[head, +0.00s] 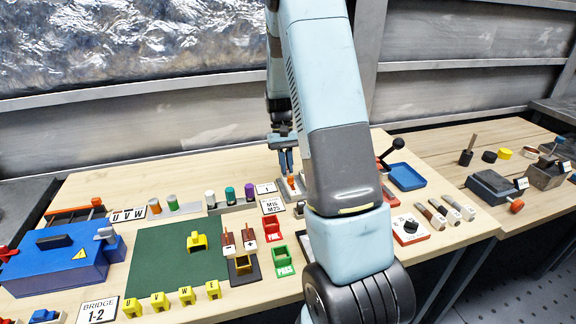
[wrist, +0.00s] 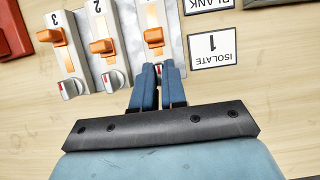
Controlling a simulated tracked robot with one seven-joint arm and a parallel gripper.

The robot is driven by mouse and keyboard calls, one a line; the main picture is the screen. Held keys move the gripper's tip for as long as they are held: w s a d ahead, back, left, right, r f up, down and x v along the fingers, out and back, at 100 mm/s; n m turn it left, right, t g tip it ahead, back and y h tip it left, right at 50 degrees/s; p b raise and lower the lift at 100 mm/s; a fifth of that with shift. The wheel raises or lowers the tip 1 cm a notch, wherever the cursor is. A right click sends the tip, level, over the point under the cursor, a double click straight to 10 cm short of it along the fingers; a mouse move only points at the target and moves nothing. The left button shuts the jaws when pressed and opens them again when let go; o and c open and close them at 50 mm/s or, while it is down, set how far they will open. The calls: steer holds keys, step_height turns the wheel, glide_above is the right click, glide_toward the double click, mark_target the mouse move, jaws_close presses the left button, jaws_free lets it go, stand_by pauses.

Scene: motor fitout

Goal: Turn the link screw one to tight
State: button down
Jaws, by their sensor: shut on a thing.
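In the wrist view, three pale link blocks stand in a row, marked 3, 2 and partly hidden 1. Each carries an orange link piece; the rightmost one is orange link one (wrist: 154,38). My gripper (wrist: 160,72) is shut at the end of the rightmost block, on link screw one, which is mostly hidden between the fingers. In the head view my gripper (head: 286,165) points down behind the orange link (head: 291,182); my arm hides the other blocks.
An ISOLATE 1 card (wrist: 214,46) lies right of the rightmost block. In the head view, a green mat (head: 165,265), a blue box (head: 60,268), a blue tray (head: 406,177) and a red switch block (head: 408,228) stand around the crowded bench.

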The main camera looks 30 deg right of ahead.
steer(key=c, duration=1.2)
jaws_free()
steer(key=v, duration=1.3)
steer(key=shift+w+r, duration=0.2)
steer(key=shift+r, duration=0.1)
steer(key=s+a+r+n+t, duration=0.1)
steer(key=s+a+r+t, duration=0.25)
steer(key=s+r, duration=0.3)
steer(key=s+a+r+t, duration=0.2)
steer(key=s+a+r, duration=0.3)
steer(key=s+r, duration=0.15)
steer(key=s+a+t, duration=0.1)
steer(key=s+a, duration=0.1)
steer(key=s, duration=0.3)
steer(key=s+a+n+t, duration=0.1)
steer(key=s+t, duration=0.1)
steer(key=s, duration=0.4)
steer(key=s+a+t+h, duration=0.1)
steer(key=s+a, duration=0.1)
steer(key=s, duration=0.3)
steer(key=shift+s+a+t, duration=0.25)
steer(key=shift+s+a, duration=0.05)
